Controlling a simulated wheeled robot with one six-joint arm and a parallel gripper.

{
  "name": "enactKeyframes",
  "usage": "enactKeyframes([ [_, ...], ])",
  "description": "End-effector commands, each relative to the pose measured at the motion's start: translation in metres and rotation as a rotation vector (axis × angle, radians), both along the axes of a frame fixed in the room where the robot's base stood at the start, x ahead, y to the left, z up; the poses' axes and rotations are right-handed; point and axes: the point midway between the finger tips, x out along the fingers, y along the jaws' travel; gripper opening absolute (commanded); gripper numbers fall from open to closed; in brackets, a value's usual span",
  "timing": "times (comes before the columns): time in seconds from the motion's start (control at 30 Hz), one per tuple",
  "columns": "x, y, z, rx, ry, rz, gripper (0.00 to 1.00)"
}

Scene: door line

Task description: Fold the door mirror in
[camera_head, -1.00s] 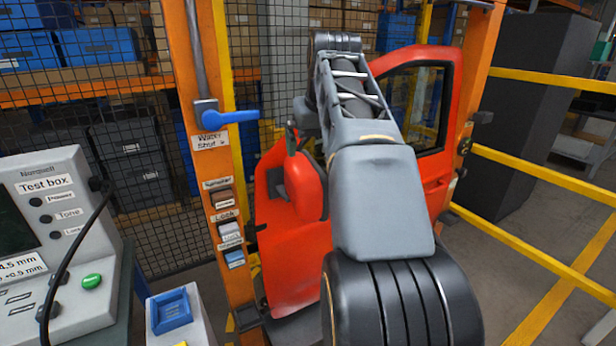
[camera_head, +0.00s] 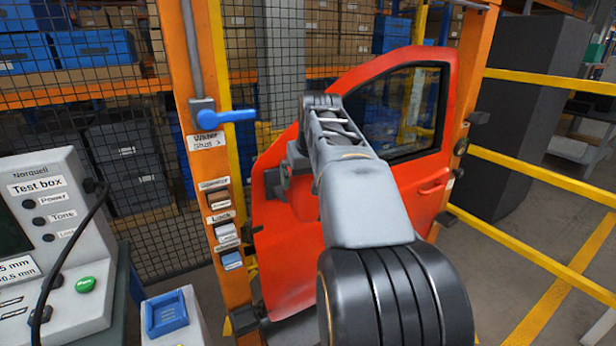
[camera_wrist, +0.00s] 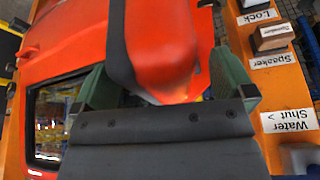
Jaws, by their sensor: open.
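The red car door (camera_head: 270,260) stands upright in the orange frame. Its red mirror (camera_wrist: 172,45) fills the upper middle of the wrist view, with a dark band (camera_wrist: 118,45) along its left side. In the head view the mirror is mostly hidden behind my arm. My gripper (camera_wrist: 163,78) is open, its green fingers at either side of the mirror's near end. I cannot tell whether either finger touches it. In the head view my gripper (camera_head: 284,178) is at the mirror, partly hidden by my wrist.
A blue lever (camera_head: 228,117) and labelled switches (camera_head: 223,215) sit on the left orange post (camera_head: 185,90). A test box (camera_head: 50,200) with a black cable stands at left. Yellow rails (camera_head: 550,175) run at right.

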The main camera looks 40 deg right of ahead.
Motion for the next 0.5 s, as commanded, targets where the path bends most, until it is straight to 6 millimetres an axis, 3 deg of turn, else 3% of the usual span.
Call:
enactKeyframes([
  [0.1,0.0000,0.0001,0.0000,0.000,0.000,0.000,0.98],
  [0.5,-0.0002,0.0002,0.0002,0.000,0.000,0.000,0.60],
])
